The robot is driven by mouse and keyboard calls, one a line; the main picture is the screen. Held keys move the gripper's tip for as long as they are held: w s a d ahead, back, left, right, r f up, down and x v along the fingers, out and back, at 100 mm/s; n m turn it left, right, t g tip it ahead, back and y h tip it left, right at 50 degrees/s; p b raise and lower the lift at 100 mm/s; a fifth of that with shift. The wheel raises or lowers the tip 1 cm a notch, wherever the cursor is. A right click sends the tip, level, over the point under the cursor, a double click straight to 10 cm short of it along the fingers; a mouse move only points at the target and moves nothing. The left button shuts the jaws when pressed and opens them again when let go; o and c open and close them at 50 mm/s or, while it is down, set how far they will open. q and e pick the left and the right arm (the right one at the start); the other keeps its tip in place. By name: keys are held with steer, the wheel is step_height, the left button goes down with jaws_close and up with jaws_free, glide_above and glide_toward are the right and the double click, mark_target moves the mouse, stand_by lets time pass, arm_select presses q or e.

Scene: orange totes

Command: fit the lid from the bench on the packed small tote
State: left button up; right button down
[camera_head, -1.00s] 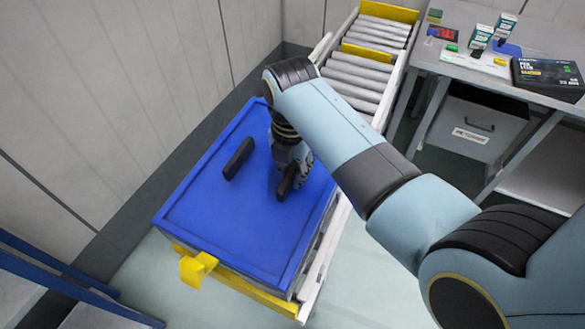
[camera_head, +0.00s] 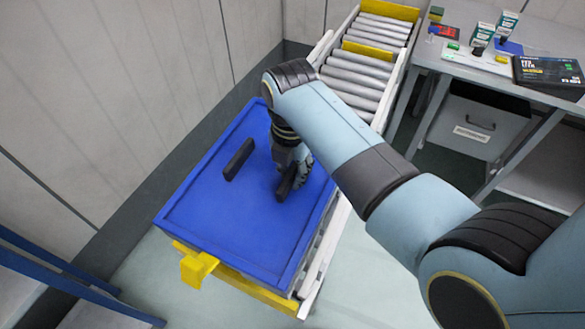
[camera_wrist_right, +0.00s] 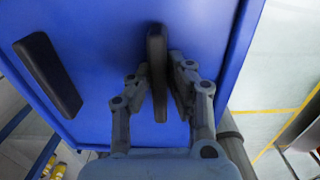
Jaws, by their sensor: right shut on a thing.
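The blue lid (camera_head: 222,215) with a raised rim and two black handles lies at the end of the roller conveyor, and it also shows in the right wrist view (camera_wrist_right: 100,100). It hides whatever is under it, so I cannot see the tote or how well the lid sits. My right gripper (camera_head: 288,182) is shut on the right black handle (camera_wrist_right: 157,75) of the lid. The left black handle (camera_head: 239,158) is free, and it shows at the left in the right wrist view (camera_wrist_right: 48,74). My left gripper is not in view.
The roller conveyor (camera_head: 357,82) runs back behind the lid, with a yellow stop (camera_head: 197,268) at its near end. A grey bench (camera_head: 470,70) with small boxes and a black box (camera_head: 548,75) stands at the right. A wall is close on the left. Blue rails (camera_head: 75,287) stand at the lower left.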

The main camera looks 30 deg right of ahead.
steer(key=shift+f, duration=0.35)
steer(key=c, duration=1.2)
jaws_free()
